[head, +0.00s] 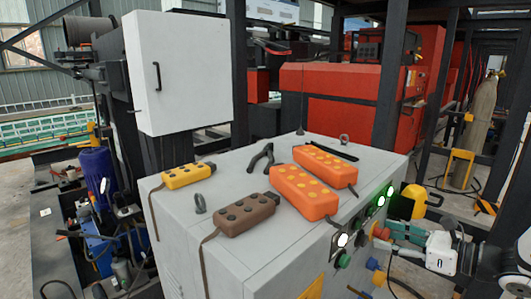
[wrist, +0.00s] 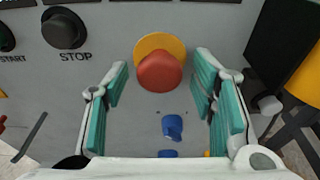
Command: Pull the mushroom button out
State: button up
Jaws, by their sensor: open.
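The red mushroom button (wrist: 159,72) stands on a yellow round base (wrist: 158,45) on the grey panel in the wrist view. In the head view the button (head: 381,232) shows at the right side of the grey cabinet. My gripper (wrist: 162,77) is open, with its teal-padded fingers on the left and right of the button. A gap shows on both sides in the picture. How far the fingertips are from the panel is hard to tell. In the head view my gripper (head: 392,238) reaches in from the right, close to the button.
A black STOP knob (wrist: 64,28) is up and left of the button, and blue knobs (wrist: 172,126) are below it. Green-lit buttons (head: 381,201) are on the same panel. Orange pendants (head: 303,192), a brown pendant (head: 247,214) and a yellow pendant (head: 188,175) lie on the cabinet top (head: 225,265).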

jog(key=f+p+v, duration=0.1)
jog(key=p+v, duration=0.1)
jog(key=v, duration=0.5)
jog(key=shift+s+d+f, duration=0.15)
jog(key=shift+s+d, duration=0.2)
jog(key=shift+s, duration=0.05)
jog(key=s+a+r+n+g+h, duration=0.1)
jog(key=s+a+r+n+g, duration=0.25)
jog(key=a+n, duration=0.35)
jog(key=s+a+r+n+g+h, duration=0.1)
jog(key=s+a+r+n+g, duration=0.2)
jog(key=s+a+n+g, duration=0.35)
jog(key=s+a+r+n+t+h, duration=0.2)
jog(key=s+r+n+t+h, duration=0.2)
jog(key=s+r+n+h, duration=0.4)
jog(key=s+n+h, duration=0.1)
jog(key=s+n, duration=0.2)
jog(key=n, duration=0.2)
jog(key=shift+a+r, duration=0.2)
jog(key=shift+n, duration=0.25)
